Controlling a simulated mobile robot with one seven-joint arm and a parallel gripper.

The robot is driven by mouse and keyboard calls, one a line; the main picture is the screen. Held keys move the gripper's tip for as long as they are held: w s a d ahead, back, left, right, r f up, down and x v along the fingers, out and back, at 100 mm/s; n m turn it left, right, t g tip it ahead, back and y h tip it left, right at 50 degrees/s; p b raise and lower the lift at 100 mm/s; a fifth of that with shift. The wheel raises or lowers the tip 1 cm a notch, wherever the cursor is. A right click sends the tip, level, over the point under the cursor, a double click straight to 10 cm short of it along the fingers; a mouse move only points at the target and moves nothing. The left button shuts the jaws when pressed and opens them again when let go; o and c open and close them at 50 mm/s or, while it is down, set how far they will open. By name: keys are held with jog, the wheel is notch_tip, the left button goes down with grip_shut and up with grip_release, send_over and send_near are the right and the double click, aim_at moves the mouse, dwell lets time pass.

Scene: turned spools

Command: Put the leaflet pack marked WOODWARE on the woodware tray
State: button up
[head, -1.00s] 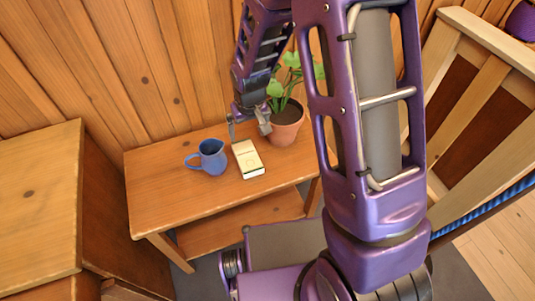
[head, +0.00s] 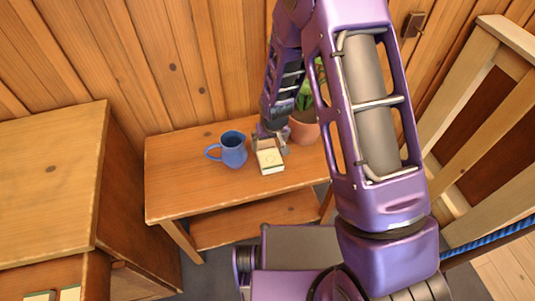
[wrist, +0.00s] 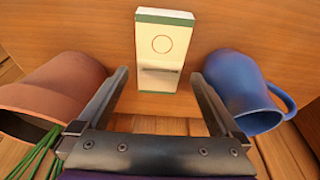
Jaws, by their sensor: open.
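A cream leaflet pack (head: 270,162) lies on the small wooden table, between the blue jug and the potted plant. In the wrist view the pack (wrist: 161,48) shows green edges, a circle and a dark line too small to read. My gripper (head: 270,141) is at the pack's wall-side end. In the wrist view my gripper (wrist: 160,76) is open, its two fingers spread to either side of the pack's near end, with nothing gripped. I cannot tell whether the fingertips are level with the pack. I see no tray marked woodware.
The blue jug (head: 233,150) stands close left of the pack; in the wrist view the jug (wrist: 240,90) is near the right finger. The plant pot (head: 304,131) is close on the other side. An open drawer (head: 50,275) at lower left holds similar packs. The table's front left (head: 185,195) is clear.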

aim_at(268, 151)
jog(key=b+x, duration=0.1)
jog(key=x, duration=0.4)
jog(key=shift+f, duration=0.15)
jog(key=c, duration=1.4)
